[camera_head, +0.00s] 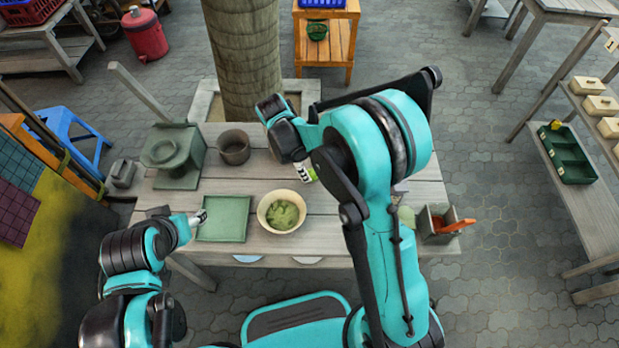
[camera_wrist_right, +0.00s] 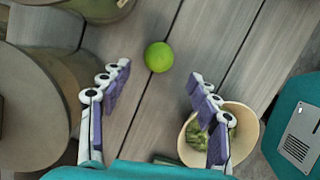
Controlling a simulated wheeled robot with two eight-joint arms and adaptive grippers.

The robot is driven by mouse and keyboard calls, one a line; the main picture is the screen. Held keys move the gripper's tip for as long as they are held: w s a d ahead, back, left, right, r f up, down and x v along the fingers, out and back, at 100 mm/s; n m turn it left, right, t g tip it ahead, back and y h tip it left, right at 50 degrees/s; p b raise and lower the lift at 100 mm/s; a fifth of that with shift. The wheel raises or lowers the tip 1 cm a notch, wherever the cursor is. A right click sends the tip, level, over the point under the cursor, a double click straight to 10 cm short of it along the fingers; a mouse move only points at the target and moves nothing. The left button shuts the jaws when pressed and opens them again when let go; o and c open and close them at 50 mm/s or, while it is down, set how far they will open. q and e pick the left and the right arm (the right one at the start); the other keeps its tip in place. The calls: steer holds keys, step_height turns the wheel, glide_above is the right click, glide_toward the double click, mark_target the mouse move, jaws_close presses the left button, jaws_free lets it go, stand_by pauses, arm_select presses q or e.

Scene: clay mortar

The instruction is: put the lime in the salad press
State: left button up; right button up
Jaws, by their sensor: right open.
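The lime (camera_wrist_right: 158,57) is a small bright green ball on the table planks in the right wrist view. It lies beyond my right gripper (camera_wrist_right: 155,105), whose purple-padded fingers are spread wide with nothing between them. In the head view my right arm hides the lime and most of this gripper. I cannot tell for sure which vessel is the salad press; a grey-green block with a round top (camera_head: 172,150) stands at the table's left, beside a dark round pot (camera_head: 234,147). My left gripper (camera_head: 199,217) is small at the green tray's left edge, its fingers unclear.
A cream bowl of green leaves (camera_head: 264,218) sits right of a flat green tray (camera_head: 225,218); the bowl (camera_wrist_right: 252,135) also shows in the wrist view. Large round vessels (camera_wrist_right: 30,125) border that view's left side. A grey box with an orange handle (camera_head: 440,222) is at the table's right.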

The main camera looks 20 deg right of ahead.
mark_target(309, 172)
steer(key=b+x, duration=0.1)
steer(key=x, duration=0.2)
steer(key=b+x, duration=0.1)
steer(key=x, duration=0.1)
steer(key=shift+w+d+f+b, duration=0.1)
steer(key=shift+w+d+b, duration=0.05)
steer(key=shift+d+b, duration=0.15)
steer(key=c, duration=1.3)
steer(key=shift+o, duration=0.2)
steer(key=shift+r, duration=0.2)
step_height(309, 172, up, 5)
steer(key=p, duration=0.2)
steer(key=shift+f+p, duration=0.25)
steer(key=shift+p, duration=0.05)
steer(key=s+d+r+p, duration=0.3)
steer(key=s+d+r, duration=0.3)
steer(key=s, duration=0.3)
steer(key=shift+s+d+r+p, duration=0.2)
steer(key=shift+s+d+p, duration=0.1)
steer(key=shift+d+p, duration=0.05)
